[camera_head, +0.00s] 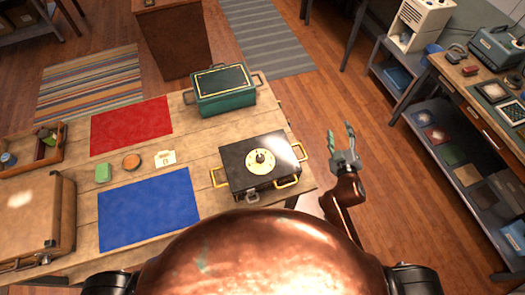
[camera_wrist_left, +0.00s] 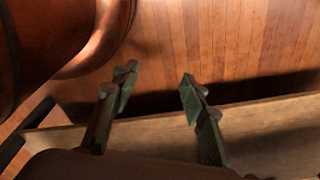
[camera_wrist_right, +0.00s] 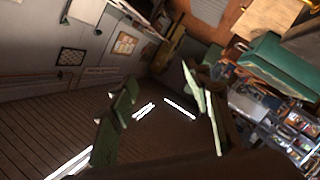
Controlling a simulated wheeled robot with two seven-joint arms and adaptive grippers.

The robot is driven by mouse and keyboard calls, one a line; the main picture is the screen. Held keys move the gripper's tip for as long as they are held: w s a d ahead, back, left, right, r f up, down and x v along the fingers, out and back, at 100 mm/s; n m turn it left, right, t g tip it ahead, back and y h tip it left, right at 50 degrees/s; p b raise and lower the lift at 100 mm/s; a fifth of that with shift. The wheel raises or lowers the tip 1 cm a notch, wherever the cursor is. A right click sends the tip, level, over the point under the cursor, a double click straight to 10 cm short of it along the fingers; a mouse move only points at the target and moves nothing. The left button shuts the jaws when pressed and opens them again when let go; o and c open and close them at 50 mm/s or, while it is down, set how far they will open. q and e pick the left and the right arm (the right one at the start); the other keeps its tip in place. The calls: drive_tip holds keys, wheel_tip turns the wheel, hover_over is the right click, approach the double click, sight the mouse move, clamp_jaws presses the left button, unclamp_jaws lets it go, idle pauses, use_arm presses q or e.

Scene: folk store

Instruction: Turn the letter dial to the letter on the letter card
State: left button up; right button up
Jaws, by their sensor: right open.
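The letter dial (camera_head: 260,162) is a round cream disc with a dark knob, on top of a black box (camera_head: 235,178) with brass handles at the table's right end. The letter card (camera_head: 165,157) is a small cream card standing near the table's middle; its letter is too small to read. My right gripper (camera_head: 342,140) is open and empty, right of the black box and apart from it; its fingers also show in the right wrist view (camera_wrist_right: 160,105). My left gripper (camera_wrist_left: 150,95) is open and empty near a wooden edge in the left wrist view; it is hidden in the head view.
A green box (camera_head: 222,98) stands behind the black box. A red mat (camera_head: 131,125) and a blue mat (camera_head: 150,209) lie flat. A green block (camera_head: 103,173) and round orange-brown item (camera_head: 131,161) lie between them. A wooden case (camera_head: 30,210) and tray (camera_head: 50,158) stand left.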

drive_tip(key=a+r+n+t+y, duration=0.25)
drive_tip(key=a+r, duration=0.25)
drive_tip(key=r, duration=0.5)
drive_tip(key=a+r+n+t+y, duration=0.25)
drive_tip(key=a+r+n, duration=0.2)
drive_tip(key=r, duration=0.55)
drive_tip(key=s+a+r+n+g+y, duration=0.25)
drive_tip(key=a+n+g+y, duration=0.25)
drive_tip(key=a+n+y, duration=0.45)
drive_tip(key=s+a+r+n+g+y, duration=0.1)
drive_tip(key=s+a+n+g+y, duration=0.4)
drive_tip(key=a+n, duration=0.7)
drive_tip(key=s+a+f+n+g, duration=0.2)
drive_tip(key=a+f+n+g, duration=0.25)
drive_tip(key=a, duration=0.25)
drive_tip(key=n+g+h, duration=0.5)
drive_tip(key=n+h, duration=0.2)
drive_tip(key=h, duration=0.7)
approach(261, 158)
drive_tip(key=f, duration=0.2)
drive_tip(key=shift+t, duration=0.25)
drive_tip(key=p+x, duration=0.1)
drive_tip(key=x, duration=0.2)
drive_tip(key=p+x, duration=0.1)
drive_tip(key=x, duration=0.3)
drive_tip(key=shift+a+r, duration=0.15)
drive_tip(key=shift+a, duration=0.25)
use_arm(q)
drive_tip(key=r, duration=0.3)
drive_tip(key=shift+s, duration=0.35)
